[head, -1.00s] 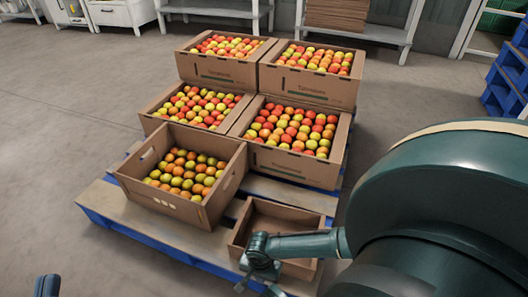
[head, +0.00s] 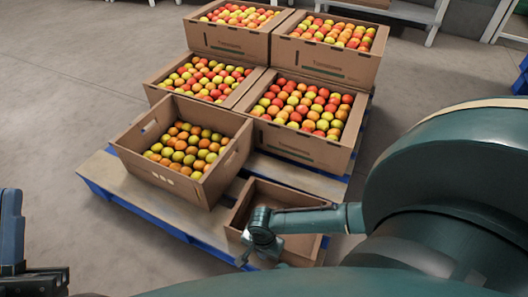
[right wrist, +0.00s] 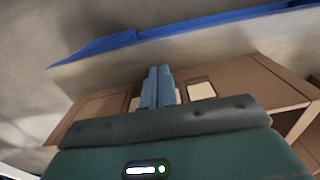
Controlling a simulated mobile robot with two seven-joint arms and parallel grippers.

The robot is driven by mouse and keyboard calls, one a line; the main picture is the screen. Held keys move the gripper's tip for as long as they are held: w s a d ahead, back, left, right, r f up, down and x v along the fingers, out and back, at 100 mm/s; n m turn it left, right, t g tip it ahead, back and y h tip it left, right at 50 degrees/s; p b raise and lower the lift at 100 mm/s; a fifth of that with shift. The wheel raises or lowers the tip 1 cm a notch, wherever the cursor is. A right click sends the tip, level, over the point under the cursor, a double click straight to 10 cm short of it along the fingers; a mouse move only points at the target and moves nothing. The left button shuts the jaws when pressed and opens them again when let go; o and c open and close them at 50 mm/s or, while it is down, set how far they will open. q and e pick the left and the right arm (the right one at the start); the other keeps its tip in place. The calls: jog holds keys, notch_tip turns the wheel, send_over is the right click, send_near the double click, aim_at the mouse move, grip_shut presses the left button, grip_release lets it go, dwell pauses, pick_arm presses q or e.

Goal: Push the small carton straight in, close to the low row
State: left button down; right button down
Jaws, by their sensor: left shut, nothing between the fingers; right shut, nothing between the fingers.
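The small carton (head: 236,222) is brown, open and empty inside where I can see. It sits at the near right end of the pallet, in front of the low row (head: 297,148) of tomato cartons, with a strip of pallet boards between them. My right forearm reaches over the carton in the head view and hides part of it. My right gripper (right wrist: 158,86) is shut and empty in the right wrist view, its fingertips in front of a brown carton wall with a pale cut-out. Whether they touch it is unclear. My left gripper (head: 12,220) is at the lower left, away from the cartons.
A larger carton of tomatoes (head: 150,180) stands just left of the small carton. Taller stacked cartons (head: 325,62) are behind the low row. The blue-edged pallet (head: 140,212) lies on open grey floor, clear to the left.

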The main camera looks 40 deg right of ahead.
pick_arm(q)
jog(key=shift+r, duration=0.25)
